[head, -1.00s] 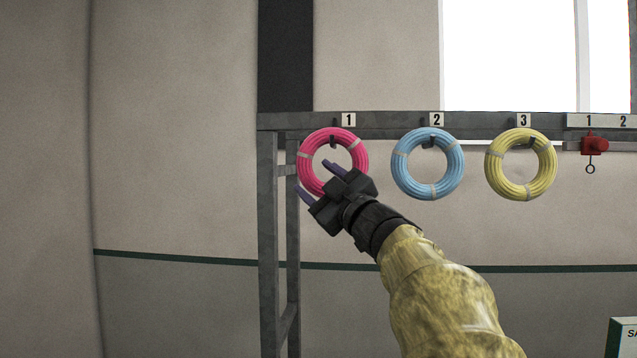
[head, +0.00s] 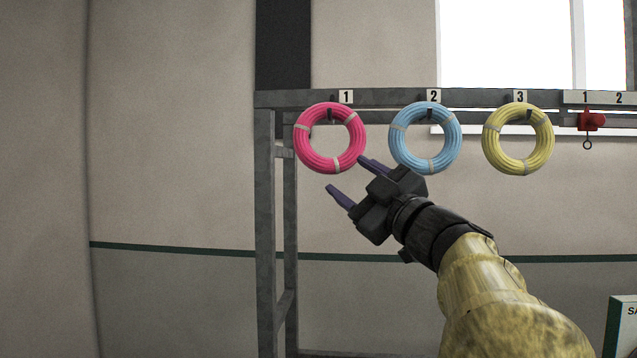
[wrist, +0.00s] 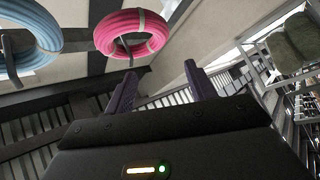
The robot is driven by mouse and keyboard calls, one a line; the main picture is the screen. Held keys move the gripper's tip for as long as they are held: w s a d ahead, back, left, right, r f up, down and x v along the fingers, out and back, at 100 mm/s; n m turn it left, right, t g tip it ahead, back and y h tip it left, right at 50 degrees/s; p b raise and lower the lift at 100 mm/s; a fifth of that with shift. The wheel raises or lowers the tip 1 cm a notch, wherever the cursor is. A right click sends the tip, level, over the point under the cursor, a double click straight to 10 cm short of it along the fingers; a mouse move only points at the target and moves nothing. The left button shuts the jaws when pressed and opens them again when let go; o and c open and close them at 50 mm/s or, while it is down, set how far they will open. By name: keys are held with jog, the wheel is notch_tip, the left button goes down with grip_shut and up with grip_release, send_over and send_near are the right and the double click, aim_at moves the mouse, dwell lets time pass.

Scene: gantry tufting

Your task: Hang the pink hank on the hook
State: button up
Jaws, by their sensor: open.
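The pink hank (head: 330,164) hangs on the black hook (head: 332,115) under label 1 on the grey rail, and it also shows in the wrist view (wrist: 140,48) ahead of the fingers. My gripper (head: 347,174) is open and empty, just below and to the right of the pink hank, with its purple fingers apart. In the wrist view the fingers (wrist: 160,84) stand spread below the hank, and nothing is between them. I cannot tell exactly how far the fingers are from the hank.
A blue hank (head: 425,166) hangs under label 2, close to my gripper's right. A yellow hank (head: 518,168) hangs under label 3. A red piece with a small ring (head: 591,121) is fixed at the right. The grey upright (head: 265,220) stands at the left.

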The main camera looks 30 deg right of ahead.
jog(key=b+v, duration=0.1)
jog(key=v, duration=0.5)
jog(key=shift+b, duration=0.4)
jog(key=w+d+f+m+g+h, duration=0.2)
jog(key=w+f+m+h, duration=0.6)
jog(key=f, duration=0.4)
jog(key=w+a+f+m+g, duration=0.2)
jog(key=f+g, duration=0.1)
jog(key=f, duration=0.6)
jog(key=w+a+f+m+g, duration=0.2)
jog(key=w+f+g, duration=0.1)
jog(key=f, duration=0.7)
jog(key=s+a+f+g+y, duration=0.1)
jog(key=s+a+f+g, duration=0.1)
jog(key=a+f, duration=0.35)
jog(key=s+a+f+g+y, duration=0.1)
jog(key=s+a+f+g, duration=0.15)
jog(key=f, duration=0.55)
jog(key=s+a+f+n+g+y, duration=0.1)
jog(key=s+a+f+g+y, duration=0.1)
jog(key=s+a+f+g, duration=0.5)
jog(key=s+a+f, duration=0.1)
jog(key=s+f, duration=0.4)
jog(key=shift+s+a, duration=0.25)
